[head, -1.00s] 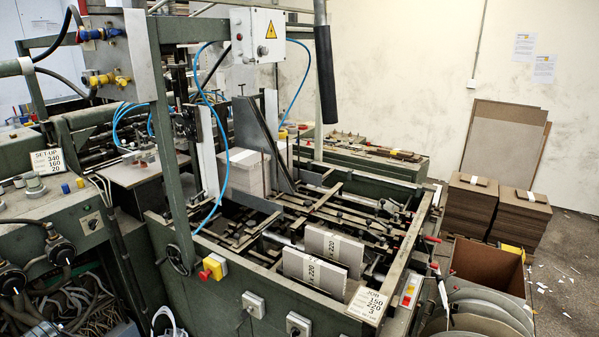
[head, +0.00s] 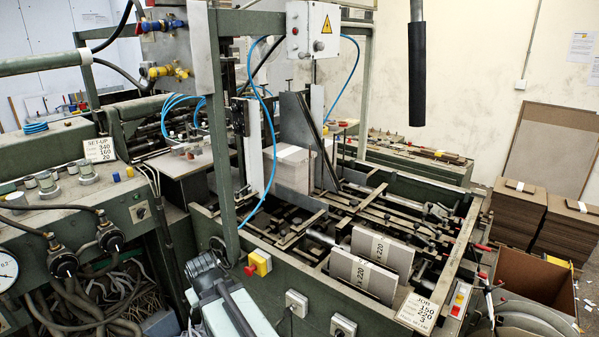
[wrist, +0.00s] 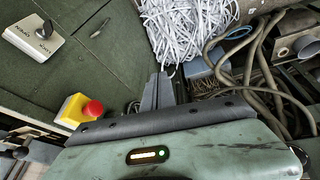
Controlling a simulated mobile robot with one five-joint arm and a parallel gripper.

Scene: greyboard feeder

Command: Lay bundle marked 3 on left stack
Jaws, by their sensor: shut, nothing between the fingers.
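Two grey board bundles with white printed bands stand on edge in the feeder bed in the head view: a front one (head: 345,268) and one behind it (head: 400,257). Their bands read about "x 220"; I cannot make out a 3 on either. Two brown board stacks stand on the floor at the right, a left stack (head: 516,215) and a right stack (head: 567,238), each with a small white-marked piece on top. My gripper (wrist: 157,92) is shut and empty in the wrist view, beside the machine's green side and apart from the bundles.
A red stop button on a yellow box (wrist: 80,110) is left of my gripper, with shredded paper (wrist: 185,30) ahead and hoses (wrist: 260,70) to the right. A job card (head: 420,312) sits on the feeder's front rail. An open brown box (head: 535,280) is near the stacks.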

